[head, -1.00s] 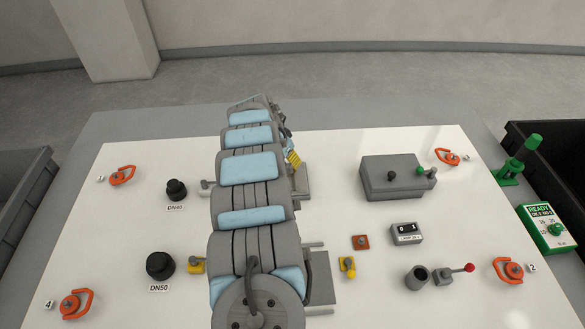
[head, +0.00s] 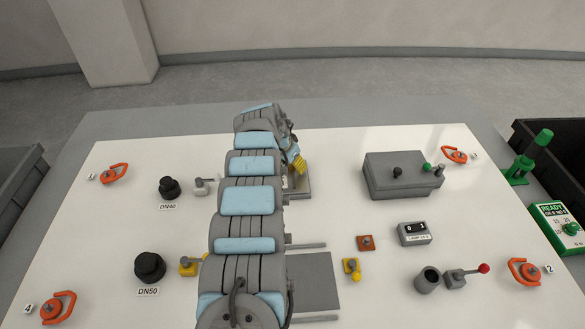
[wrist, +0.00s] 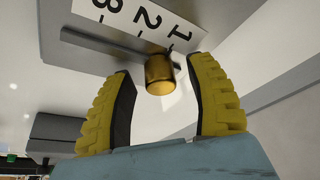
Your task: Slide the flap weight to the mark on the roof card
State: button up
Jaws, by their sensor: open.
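A brass cylinder (wrist: 160,72), which looks like the flap weight, sits on a grey bar in the wrist view. Beside it is a white card (wrist: 140,22) with the black figures 1 and 2 and a third that is partly cut off. My gripper (wrist: 159,70) is open, with its yellow ribbed fingers on either side of the cylinder. A gap shows on each side. In the head view the yellow fingers (head: 299,162) are by a grey part at the far middle of the panel, and my arm hides much there. I cannot pick out a target mark.
A grey box (head: 395,175) with small knobs stands right of my gripper. Grey plates lie along my arm's right side. Black knobs (head: 150,267), orange handles (head: 525,271), a counter (head: 414,233) and a green READY board (head: 562,229) stand around the white panel.

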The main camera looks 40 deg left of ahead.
dwell(0.4)
jog(key=shift+f, duration=0.1)
grip_shut()
jog(key=shift+s+r+p, duration=0.1)
jog(key=shift+r+p, duration=0.2)
jog(key=shift+p, duration=0.85)
